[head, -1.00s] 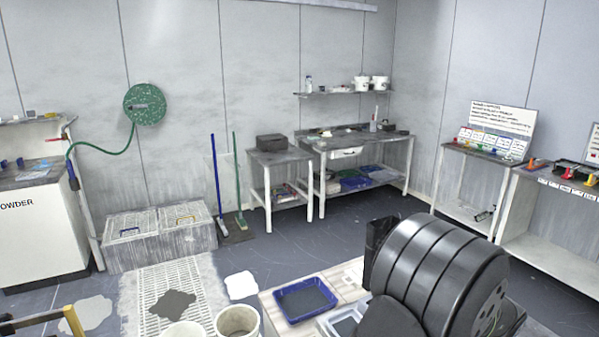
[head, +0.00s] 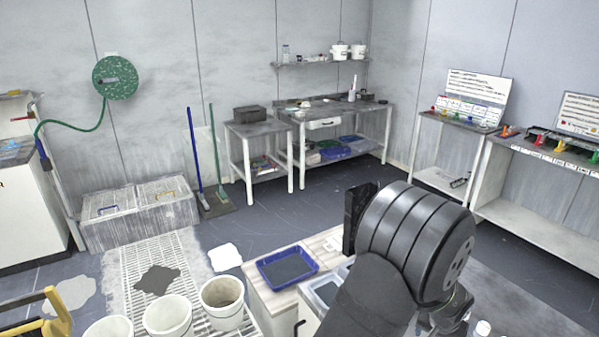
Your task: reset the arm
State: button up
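My arm fills the lower right of the head view, with a large dark ribbed joint in front of a low pale cabinet (head: 262,300). My gripper is not clearly visible; its fingers are hidden behind the arm or out of frame. A blue tray (head: 287,268) with a dark grey inside lies on the cabinet top, left of the arm. A second, paler tray (head: 322,290) is partly covered by the arm. A black upright block (head: 359,215) shows just left of the ribbed joint; I cannot tell what it belongs to.
Several white buckets (head: 222,303) stand at the lower front on a floor grating (head: 150,262). A yellow-and-black frame (head: 38,322) is at the lower left. Workbenches (head: 345,110) line the back, and shelved tables (head: 540,215) the right. The dark floor (head: 300,215) between is open.

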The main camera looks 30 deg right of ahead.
jog(key=shift+w+d+f, duration=0.25)
jog(key=shift+w+f, duration=0.25)
jog(key=shift+w, duration=0.3)
jog(key=o, duration=0.6)
jog(key=w+a+r+n+g, duration=0.1)
jog(key=w+a+r+n, duration=0.3)
jog(key=w+n, duration=0.45)
jog(key=w+a+r+n+g, duration=0.1)
jog(key=w+a+r+n, duration=0.35)
jog(key=w, duration=0.65)
jog(key=w+a+r+n+g+h, duration=0.1)
jog(key=w+a+r+n+h, duration=0.2)
jog(key=w+a+r+n, duration=0.45)
jog(key=w+a+r+n+h, duration=0.3)
jog(key=w+a+r+n, duration=0.2)
jog(key=w+a+n, duration=0.4)
jog(key=x, duration=0.6)
jog(key=w+d+x, duration=0.1)
jog(key=x, duration=0.3)
jog(key=shift+w+r, duration=0.1)
jog(key=shift+r, duration=0.15)
